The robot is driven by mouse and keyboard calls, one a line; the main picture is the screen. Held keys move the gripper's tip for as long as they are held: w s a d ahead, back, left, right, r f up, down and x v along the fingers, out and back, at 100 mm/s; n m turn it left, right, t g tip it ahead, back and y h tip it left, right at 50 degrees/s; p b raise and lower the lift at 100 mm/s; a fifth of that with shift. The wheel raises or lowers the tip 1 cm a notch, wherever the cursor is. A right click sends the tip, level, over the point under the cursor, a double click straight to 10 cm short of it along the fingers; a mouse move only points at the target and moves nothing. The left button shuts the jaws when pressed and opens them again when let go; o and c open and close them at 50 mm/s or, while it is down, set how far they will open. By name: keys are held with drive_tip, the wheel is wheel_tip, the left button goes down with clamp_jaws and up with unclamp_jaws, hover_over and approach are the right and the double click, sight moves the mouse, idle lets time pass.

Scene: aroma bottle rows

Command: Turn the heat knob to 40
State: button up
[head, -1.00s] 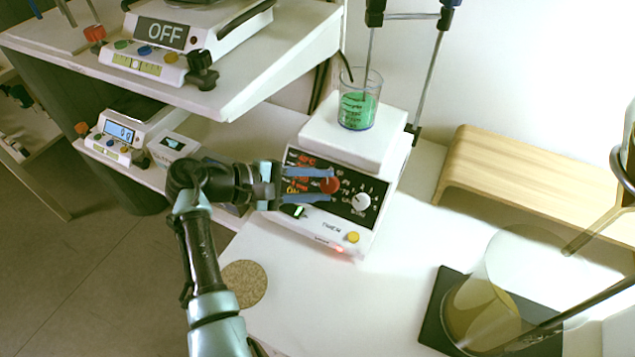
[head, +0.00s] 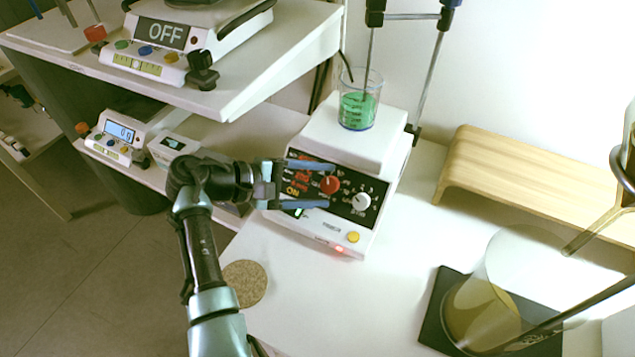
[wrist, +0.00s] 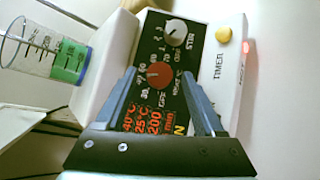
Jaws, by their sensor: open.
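The white hotplate stirrer (head: 352,138) stands on the white bench with a black front panel. Its red heat knob (head: 329,184) sits mid-panel, and it also shows in the wrist view (wrist: 158,74). Red digits on the panel (wrist: 140,118) appear to read 40°C, 25°C and 200 min; they are partly blurred. My gripper (head: 320,184) is open in front of the panel, with one blue finger on each side of the red knob. In the wrist view my gripper (wrist: 162,88) shows its fingers apart, the knob just beyond and between the tips; contact cannot be told.
A white stir knob (head: 361,202) and a yellow button (head: 353,237) are close by on the stirrer. A beaker of green liquid (head: 359,108) stands on its top, with a metal stand behind. A wooden riser (head: 500,185) is at right.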

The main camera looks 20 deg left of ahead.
drive_tip(key=p+v, duration=0.1)
drive_tip(key=v, duration=1.2)
